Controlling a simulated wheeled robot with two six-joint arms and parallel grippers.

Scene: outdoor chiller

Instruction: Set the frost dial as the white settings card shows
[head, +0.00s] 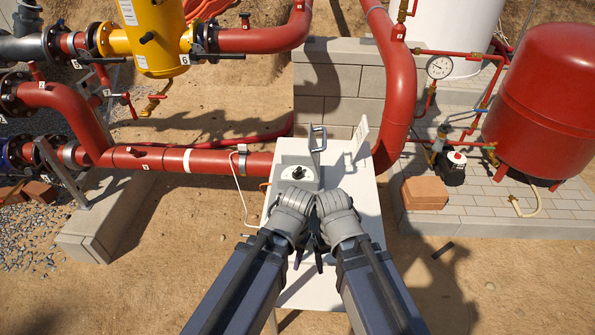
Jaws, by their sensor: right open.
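The frost dial shows as a small black knob (298,173) on top of a light grey box (283,176) on a narrow white table. Its setting is too small to read. The white settings card (357,139) stands upright behind the box to the right, seen at a steep angle; I cannot read it. My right gripper (322,256) is open over the table, in front of the box and apart from the dial. My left gripper (300,254) is close beside it on the left; its fingers are mostly hidden, so its opening is unclear.
A metal handle-shaped bracket (317,139) stands up at the back of the box. The white table (367,196) has bare room to the right. A large red pipe (225,162) runs behind it. A red tank (545,100) and orange-brown bricks (424,192) stand to the right.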

